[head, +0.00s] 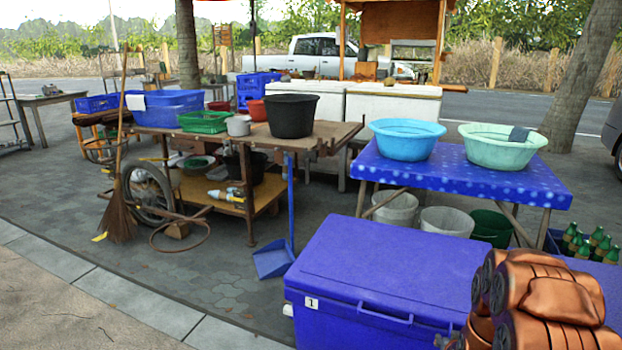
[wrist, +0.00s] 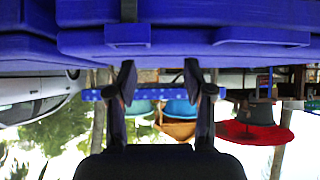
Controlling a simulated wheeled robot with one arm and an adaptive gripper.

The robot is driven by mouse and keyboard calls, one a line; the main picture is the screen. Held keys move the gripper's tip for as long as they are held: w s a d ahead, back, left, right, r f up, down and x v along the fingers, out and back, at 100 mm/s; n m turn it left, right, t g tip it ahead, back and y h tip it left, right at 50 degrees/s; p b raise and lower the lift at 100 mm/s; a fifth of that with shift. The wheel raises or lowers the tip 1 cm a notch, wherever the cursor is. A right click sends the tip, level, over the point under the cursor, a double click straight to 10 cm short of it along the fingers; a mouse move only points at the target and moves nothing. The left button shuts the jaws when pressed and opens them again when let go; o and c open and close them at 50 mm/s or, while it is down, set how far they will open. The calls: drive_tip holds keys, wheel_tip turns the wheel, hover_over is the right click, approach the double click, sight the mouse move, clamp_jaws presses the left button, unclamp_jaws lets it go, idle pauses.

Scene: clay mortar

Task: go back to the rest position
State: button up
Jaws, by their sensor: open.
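My gripper (wrist: 159,76) shows in the wrist view, with its two dark fingers apart and nothing between them. The wrist picture is upside down, with the blue cooler box (wrist: 180,42) along its top edge, close to the fingers. In the head view the closed blue cooler box (head: 385,265), labelled 1, stands at the lower middle. My orange arm is at the lower right of the head view, in front of the cooler's right part. The fingers cannot be made out in the head view.
A table with a blue cloth (head: 460,183) holds a blue basin (head: 406,140) and a pale green basin (head: 500,148). Green bottles (head: 590,243) stand at right. A wooden cart (head: 330,140) carries tubs. A blue dustpan (head: 272,260) stands left of the cooler. Pavement at lower left is clear.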

drive_tip(key=s+a+r+n+g+y+p, duration=0.15)
drive_tip(key=s+a+r+p, duration=0.3)
drive_tip(key=r, duration=0.45)
drive_tip(key=s+a+r+g+p, duration=0.35)
drive_tip(key=s+a+r, duration=0.2)
drive_tip(key=r, duration=0.35)
drive_tip(key=s+a+r+n+g+y+p, duration=0.1)
drive_tip(key=s+a+r+p, duration=0.35)
drive_tip(key=r, duration=0.45)
drive_tip(key=s+a+r+g+p, duration=0.2)
drive_tip(key=s+r, duration=0.4)
drive_tip(key=s, duration=0.3)
drive_tip(key=s+a+r+g+p, duration=0.2)
drive_tip(key=s+r+p, duration=0.2)
drive_tip(key=s+r, duration=0.3)
drive_tip(key=s+a+r+n+g+y+p, duration=0.1)
drive_tip(key=s+r+p, duration=0.3)
drive_tip(key=s, duration=0.6)
wheel_tip(320, 180, up, 2)
drive_tip(key=shift+s+a+r+g, duration=0.15)
drive_tip(key=shift+s+a+g, duration=0.15)
drive_tip(key=shift+a+g, duration=0.2)
